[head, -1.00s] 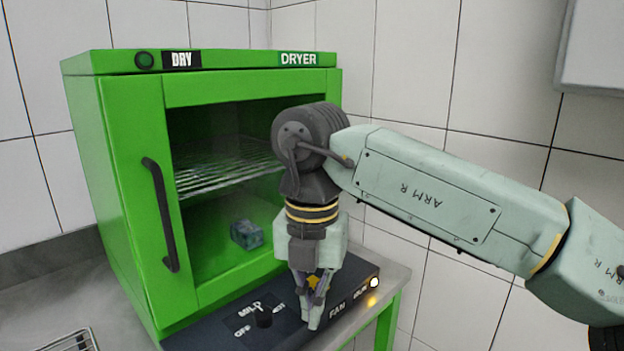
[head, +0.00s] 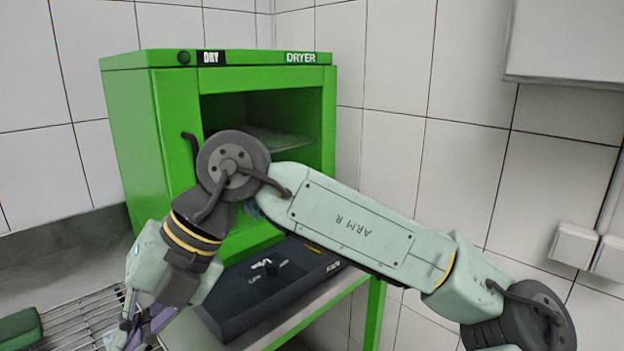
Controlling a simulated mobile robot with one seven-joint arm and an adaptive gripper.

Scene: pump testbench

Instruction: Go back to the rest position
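My arm reaches in from the lower right and bends down at its dark joint in front of the green dryer (head: 160,150). My gripper (head: 140,332) hangs at the lower left, pointing down, by the wire rack and left of the dark control panel. Its fingers are partly cut off by the bottom edge, so I cannot tell whether they are open or shut. No held object shows. The dryer's front, with a dark handle (head: 192,150), is partly hidden by my arm. A wire shelf (head: 285,141) shows inside.
The dark control panel (head: 225,305) with a knob stands on the bench (head: 330,290) before the dryer. A wire rack (head: 85,318) and a green object (head: 18,328) lie at the lower left. Wall boxes (head: 573,245) are at the right. Tiled wall surrounds the dryer.

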